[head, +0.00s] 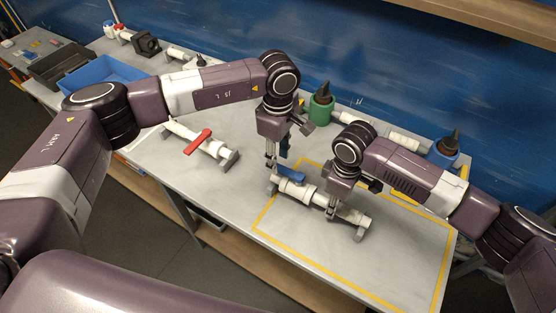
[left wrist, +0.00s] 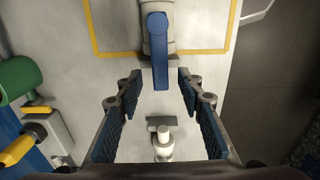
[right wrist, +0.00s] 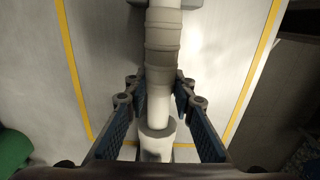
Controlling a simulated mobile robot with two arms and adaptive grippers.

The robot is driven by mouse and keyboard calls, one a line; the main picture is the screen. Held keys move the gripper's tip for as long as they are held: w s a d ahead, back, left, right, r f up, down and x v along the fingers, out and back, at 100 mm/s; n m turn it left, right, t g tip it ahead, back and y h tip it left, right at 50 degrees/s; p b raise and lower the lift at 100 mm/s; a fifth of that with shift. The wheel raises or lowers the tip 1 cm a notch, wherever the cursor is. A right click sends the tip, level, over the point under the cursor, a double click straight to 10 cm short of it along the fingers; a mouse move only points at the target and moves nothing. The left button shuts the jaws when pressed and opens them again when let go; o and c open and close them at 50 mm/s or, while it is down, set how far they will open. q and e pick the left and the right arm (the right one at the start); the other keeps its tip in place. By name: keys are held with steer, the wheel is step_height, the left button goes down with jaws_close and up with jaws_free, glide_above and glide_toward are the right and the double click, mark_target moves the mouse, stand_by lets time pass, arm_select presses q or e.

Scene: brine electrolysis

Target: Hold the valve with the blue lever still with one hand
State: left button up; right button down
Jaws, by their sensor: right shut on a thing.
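The valve with the blue lever is a white pipe piece (head: 304,194) lying on the table inside the yellow outline. Its blue lever (head: 290,174) shows near the pipe's left end, and in the left wrist view the lever (left wrist: 159,48) points down between the finger pads. My right gripper (head: 330,211) is shut on the pipe right of the lever; the right wrist view shows the pipe (right wrist: 161,105) between its fingers. My left gripper (head: 271,164) is open, fingers pointing down beside the lever. Its fingers (left wrist: 159,78) stand apart on both sides of the lever tip, without visible contact.
A valve with a red lever (head: 197,143) lies left on the table. Green (head: 320,107) and blue (head: 443,152) fittings with black tops stand along the blue back wall. A blue bin (head: 100,75) is far left. The front right table area inside the yellow tape (head: 268,212) is clear.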

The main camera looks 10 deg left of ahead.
arm_select(q)
step_height(320, 180, up, 10)
stand_by(0.3)
steer(key=shift+r, duration=0.1)
arm_select(e)
steer(key=c, duration=1.6)
jaws_free()
step_height(320, 180, up, 12)
steer(key=shift+r, duration=0.1)
